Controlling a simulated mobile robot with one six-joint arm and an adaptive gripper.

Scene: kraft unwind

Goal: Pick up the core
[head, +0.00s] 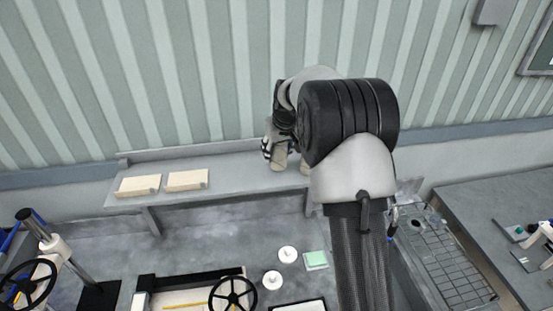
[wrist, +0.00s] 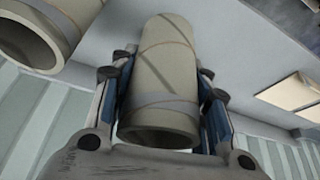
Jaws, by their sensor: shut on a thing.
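A tan cardboard core (wrist: 165,75), a hollow tube with a grey band around it, sits between the two fingers of my gripper (wrist: 163,68) in the wrist view. Both fingers press against its sides, and its open end faces the camera. In the head view the held core (head: 279,158) shows beneath my gripper (head: 272,145), above the bench's right part, mostly hidden by my arm. I cannot tell whether it touches the bench. A second similar core (wrist: 40,30) stands beside it in the wrist view, apart from the fingers.
The grey bench (head: 235,178) runs along the striped wall (head: 200,80). Two pale flat boxes (head: 138,185) (head: 187,180) lie on its left part, with clear surface between them and the cores. A wire rack (head: 445,265) and a grey counter (head: 500,210) are at right.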

